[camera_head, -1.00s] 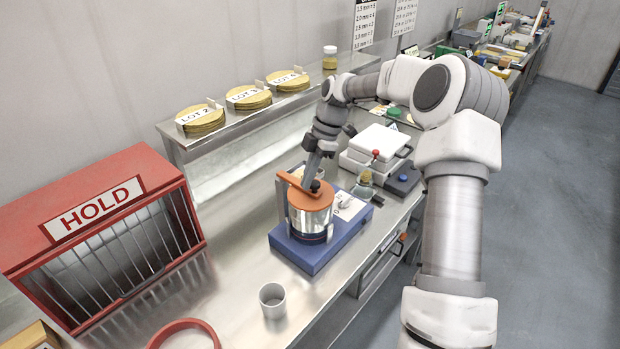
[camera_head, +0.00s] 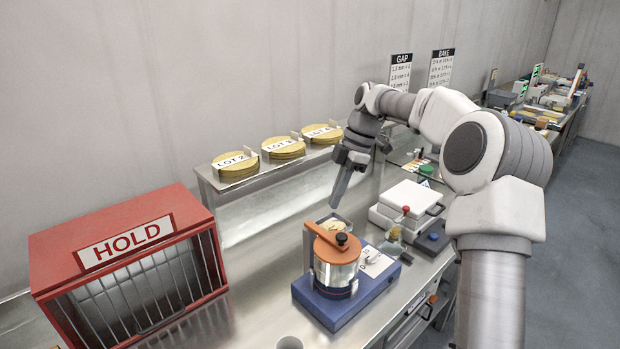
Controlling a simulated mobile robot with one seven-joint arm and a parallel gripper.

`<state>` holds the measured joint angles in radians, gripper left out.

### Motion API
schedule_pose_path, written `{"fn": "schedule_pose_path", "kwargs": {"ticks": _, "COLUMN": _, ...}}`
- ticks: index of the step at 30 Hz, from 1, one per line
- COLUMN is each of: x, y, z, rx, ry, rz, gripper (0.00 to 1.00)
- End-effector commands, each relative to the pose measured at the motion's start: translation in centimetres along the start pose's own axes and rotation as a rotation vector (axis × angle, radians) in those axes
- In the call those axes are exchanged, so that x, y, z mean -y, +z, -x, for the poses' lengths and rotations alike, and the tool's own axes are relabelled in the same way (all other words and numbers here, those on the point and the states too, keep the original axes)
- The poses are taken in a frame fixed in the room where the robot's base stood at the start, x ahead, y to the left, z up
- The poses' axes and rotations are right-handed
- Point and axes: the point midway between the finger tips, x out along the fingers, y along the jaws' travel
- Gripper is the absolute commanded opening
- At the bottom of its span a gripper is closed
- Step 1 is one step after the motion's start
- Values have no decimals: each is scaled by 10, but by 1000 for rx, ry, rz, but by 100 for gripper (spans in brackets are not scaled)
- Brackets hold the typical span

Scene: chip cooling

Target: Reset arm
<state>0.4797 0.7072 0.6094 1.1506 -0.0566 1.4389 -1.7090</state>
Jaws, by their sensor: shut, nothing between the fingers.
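My gripper (camera_head: 337,202) hangs in the air above and a little behind the orange-lidded metal pot, its fingers pointing down and together with nothing visible in them. My arm reaches in from the right. The pot (camera_head: 336,275) stands upright on a blue base (camera_head: 345,308) on the steel bench. A small container with pale yellowish contents is partly hidden behind the pot.
A red HOLD cage (camera_head: 130,265) stands at the left. A shelf (camera_head: 262,173) behind holds several stacks of yellow discs with lot labels. A white-lidded machine (camera_head: 408,204) with a red knob stands right of the pot. The steel bench (camera_head: 245,320) is bare between cage and base.

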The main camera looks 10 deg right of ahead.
Motion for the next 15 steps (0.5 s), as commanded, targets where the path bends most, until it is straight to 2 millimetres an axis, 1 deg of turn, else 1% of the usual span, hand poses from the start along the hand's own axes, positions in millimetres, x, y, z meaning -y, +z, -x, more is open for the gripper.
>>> {"fn": "schedule_pose_path", "kwargs": {"ticks": 1, "x": 4, "y": -8, "z": 4, "rx": 23, "ry": 5, "rz": -20, "gripper": 0}}
{"fn": "schedule_pose_path", "kwargs": {"ticks": 5, "x": 23, "y": -30, "z": 16, "rx": 101, "ry": 31, "rz": -125, "gripper": 0}}
{"fn": "schedule_pose_path", "kwargs": {"ticks": 8, "x": 41, "y": -45, "z": 24, "rx": 162, "ry": 70, "rz": -231, "gripper": 0}}
{"fn": "schedule_pose_path", "kwargs": {"ticks": 15, "x": 93, "y": -72, "z": 44, "rx": 255, "ry": 204, "rz": -500, "gripper": 0}}
